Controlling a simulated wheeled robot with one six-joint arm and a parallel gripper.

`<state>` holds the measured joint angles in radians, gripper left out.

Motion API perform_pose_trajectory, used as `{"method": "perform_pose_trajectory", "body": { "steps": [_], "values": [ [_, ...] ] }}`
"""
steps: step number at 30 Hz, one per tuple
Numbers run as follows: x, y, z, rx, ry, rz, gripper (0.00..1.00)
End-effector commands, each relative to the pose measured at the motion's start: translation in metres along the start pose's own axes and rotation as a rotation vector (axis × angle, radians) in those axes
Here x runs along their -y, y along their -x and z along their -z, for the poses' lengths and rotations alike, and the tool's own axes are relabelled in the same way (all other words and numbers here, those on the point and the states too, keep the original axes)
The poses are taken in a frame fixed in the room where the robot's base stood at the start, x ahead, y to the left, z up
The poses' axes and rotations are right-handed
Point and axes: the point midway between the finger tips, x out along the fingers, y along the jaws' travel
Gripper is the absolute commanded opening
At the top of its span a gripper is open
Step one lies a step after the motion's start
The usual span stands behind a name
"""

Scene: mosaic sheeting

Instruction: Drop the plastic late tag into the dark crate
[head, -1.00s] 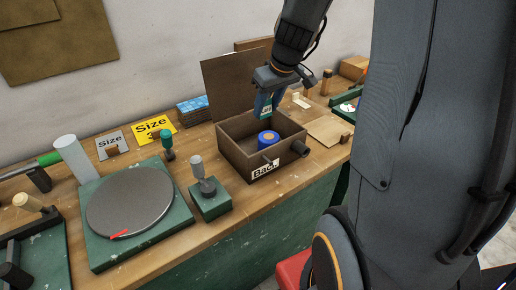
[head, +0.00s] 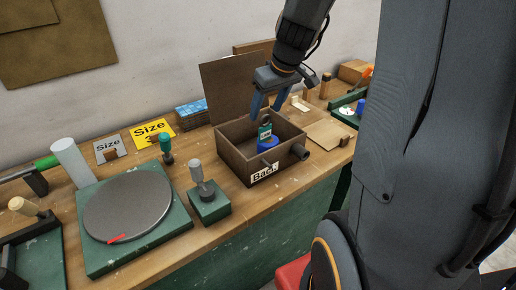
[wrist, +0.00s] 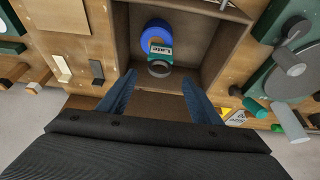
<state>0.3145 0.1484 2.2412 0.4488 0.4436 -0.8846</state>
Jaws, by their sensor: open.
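The plastic late tag (head: 265,132), green with a pale label, is within the crate's outline, overlapping a blue roll (head: 269,146). In the wrist view the tag (wrist: 160,48) reads "Late" and lies across the blue roll's edge; I cannot tell whether it rests on the roll. My gripper (head: 268,108) is above the crate, its blue fingers spread with nothing between them. The fingers (wrist: 159,80) also show apart in the wrist view.
A brown board (head: 236,88) stands upright behind the crate. A green-based turntable (head: 128,208) and a grey-handled stamp (head: 200,180) are to the left. A flat cardboard piece (head: 328,134) lies to the right.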

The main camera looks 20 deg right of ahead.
Motion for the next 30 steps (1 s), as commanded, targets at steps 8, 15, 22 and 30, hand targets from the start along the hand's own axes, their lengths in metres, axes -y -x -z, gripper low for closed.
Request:
{"method": "perform_pose_trajectory", "body": {
  "steps": [8,15,22,30],
  "values": [
    [0.000,0.042,0.001,-0.003,0.001,-0.003,0.59],
    [0.000,0.060,0.000,-0.001,0.000,-0.001,0.59],
    [0.000,0.061,0.000,0.001,0.000,-0.001,0.59],
    [0.000,0.061,0.000,0.001,0.000,-0.001,0.59]
  ]
}}
